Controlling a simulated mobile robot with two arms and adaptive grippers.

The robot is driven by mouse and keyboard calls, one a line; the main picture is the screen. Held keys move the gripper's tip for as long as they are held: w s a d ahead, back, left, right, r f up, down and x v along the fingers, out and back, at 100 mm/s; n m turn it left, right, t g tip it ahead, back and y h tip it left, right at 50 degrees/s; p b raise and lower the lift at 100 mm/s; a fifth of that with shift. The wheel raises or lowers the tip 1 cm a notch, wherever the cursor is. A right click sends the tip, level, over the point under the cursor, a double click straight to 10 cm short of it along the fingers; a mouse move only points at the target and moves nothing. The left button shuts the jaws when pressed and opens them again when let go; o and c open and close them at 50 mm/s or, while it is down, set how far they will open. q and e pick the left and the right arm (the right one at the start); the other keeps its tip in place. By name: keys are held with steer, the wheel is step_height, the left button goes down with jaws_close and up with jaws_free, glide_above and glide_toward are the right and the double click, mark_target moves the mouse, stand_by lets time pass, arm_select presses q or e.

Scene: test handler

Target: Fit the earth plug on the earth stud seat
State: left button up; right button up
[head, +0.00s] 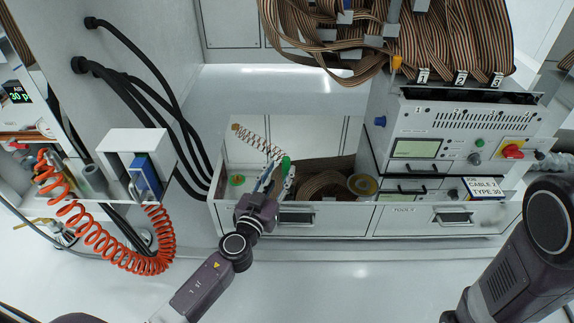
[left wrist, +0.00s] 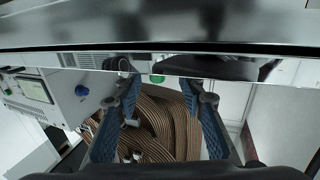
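A green piece (head: 286,162), likely the earth plug, shows at the end of a coiled cord (head: 258,139) above the open drawer. My left gripper (head: 276,178) is beside it with its fingers pointing up the picture. In the left wrist view its two blue-padded fingers (left wrist: 158,88) stand apart, and a small green piece (left wrist: 157,78) shows between their tips, with clear gaps on both sides. I cannot tell how near it is in depth. A round green piece (head: 237,180), possibly the earth stud seat, is at the drawer's left end. My right gripper is out of view.
The open drawer (head: 334,217) holds a ribbon cable coil (head: 324,178) and a round yellowish roll (head: 362,185). The test handler (head: 455,125) stands to the right. A metal edge (left wrist: 240,50) crosses the left wrist view. An orange coiled hose (head: 95,235) hangs at left.

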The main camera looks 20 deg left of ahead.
mark_target(285, 164)
arm_select(q)
steer(key=shift+w+d+r, duration=0.1)
steer(key=shift+w+d, duration=0.1)
steer(key=shift+w, duration=1)
steer(key=shift+w+d, duration=0.15)
steer(key=shift+w, duration=1)
jaws_close()
